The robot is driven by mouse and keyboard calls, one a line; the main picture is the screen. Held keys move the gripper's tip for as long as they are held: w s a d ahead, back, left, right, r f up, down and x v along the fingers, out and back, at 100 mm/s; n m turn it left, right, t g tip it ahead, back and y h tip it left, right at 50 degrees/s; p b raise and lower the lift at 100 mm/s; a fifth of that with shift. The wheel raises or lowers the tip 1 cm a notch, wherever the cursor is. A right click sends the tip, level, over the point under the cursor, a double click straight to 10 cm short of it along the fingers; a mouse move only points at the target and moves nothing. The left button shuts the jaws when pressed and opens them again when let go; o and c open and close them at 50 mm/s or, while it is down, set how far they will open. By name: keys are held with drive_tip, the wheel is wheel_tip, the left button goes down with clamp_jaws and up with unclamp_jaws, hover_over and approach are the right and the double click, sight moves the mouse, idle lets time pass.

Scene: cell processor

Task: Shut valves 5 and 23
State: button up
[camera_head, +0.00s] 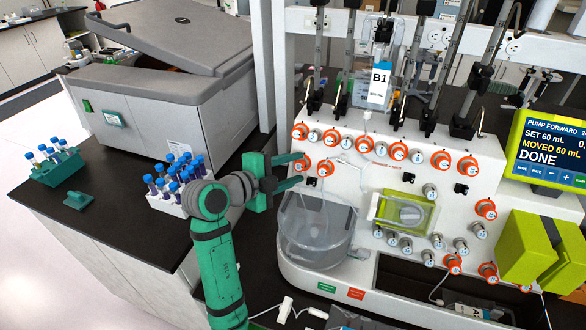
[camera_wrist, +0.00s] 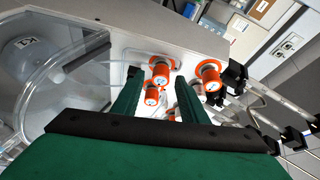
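The white valve panel (camera_head: 470,190) carries several orange-collared valves and several plain white ones. Their numbers are too small to read, so I cannot tell which are valves 5 and 23. My green gripper (camera_head: 302,169) is at the panel's upper left, pointing right, with its fingers apart. In the wrist view my gripper (camera_wrist: 157,78) is open, with a near orange valve (camera_wrist: 152,96) and a farther orange valve (camera_wrist: 160,72) showing between the fingers. Another orange valve (camera_wrist: 211,84) shows right of the right finger. I cannot tell whether the fingers touch any valve.
A clear basin (camera_head: 318,232) hangs below my gripper on the panel. Thin tubes run beside the fingers. A rack of blue-capped tubes (camera_head: 170,205) stands left of my arm, before a large grey machine (camera_head: 170,100).

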drive_tip(key=v, duration=1.1)
drive_tip(key=shift+f, duration=0.1)
